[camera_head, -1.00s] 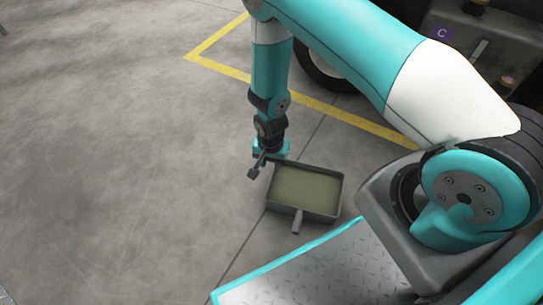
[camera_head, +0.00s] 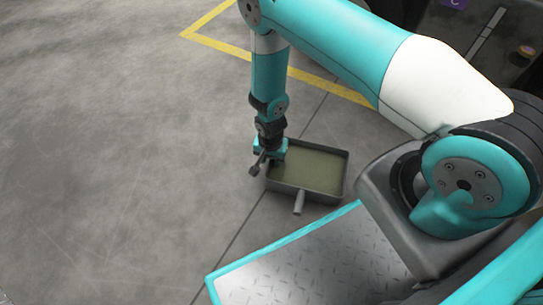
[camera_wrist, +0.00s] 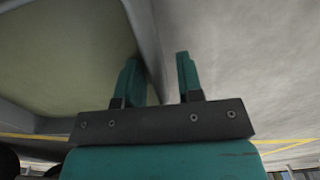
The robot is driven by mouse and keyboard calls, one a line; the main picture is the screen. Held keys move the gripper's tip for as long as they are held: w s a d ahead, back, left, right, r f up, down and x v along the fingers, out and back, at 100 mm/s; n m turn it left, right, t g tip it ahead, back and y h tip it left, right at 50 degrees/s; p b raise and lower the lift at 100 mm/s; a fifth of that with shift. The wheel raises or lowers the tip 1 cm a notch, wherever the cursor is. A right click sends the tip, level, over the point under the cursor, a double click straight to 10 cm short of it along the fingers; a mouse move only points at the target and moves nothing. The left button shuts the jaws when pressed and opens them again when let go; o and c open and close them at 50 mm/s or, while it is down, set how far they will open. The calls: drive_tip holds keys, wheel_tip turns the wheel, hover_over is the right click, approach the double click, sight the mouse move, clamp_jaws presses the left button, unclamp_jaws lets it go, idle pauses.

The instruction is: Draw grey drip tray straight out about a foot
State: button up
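The grey drip tray (camera_head: 322,194) is a shallow rectangular pan on the floor with a dull greenish inside. A short grey handle (camera_head: 299,203) sticks out from its near side. My gripper (camera_head: 262,164) is down at the tray's left wall. In the wrist view, the tray wall (camera_wrist: 143,25) runs between the two teal fingers of the gripper (camera_wrist: 160,80). The left finger is over the tray's inside and the right one is outside. A gap shows between the fingers, so they are open. Whether either touches the wall is unclear.
A yellow floor line (camera_head: 213,46) makes a corner behind the tray. Dark equipment (camera_head: 490,45) stands at the upper right. My teal-edged base plate lies close in front of the tray. The concrete floor to the left is clear.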

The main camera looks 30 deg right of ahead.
clamp_jaws()
idle(1.3)
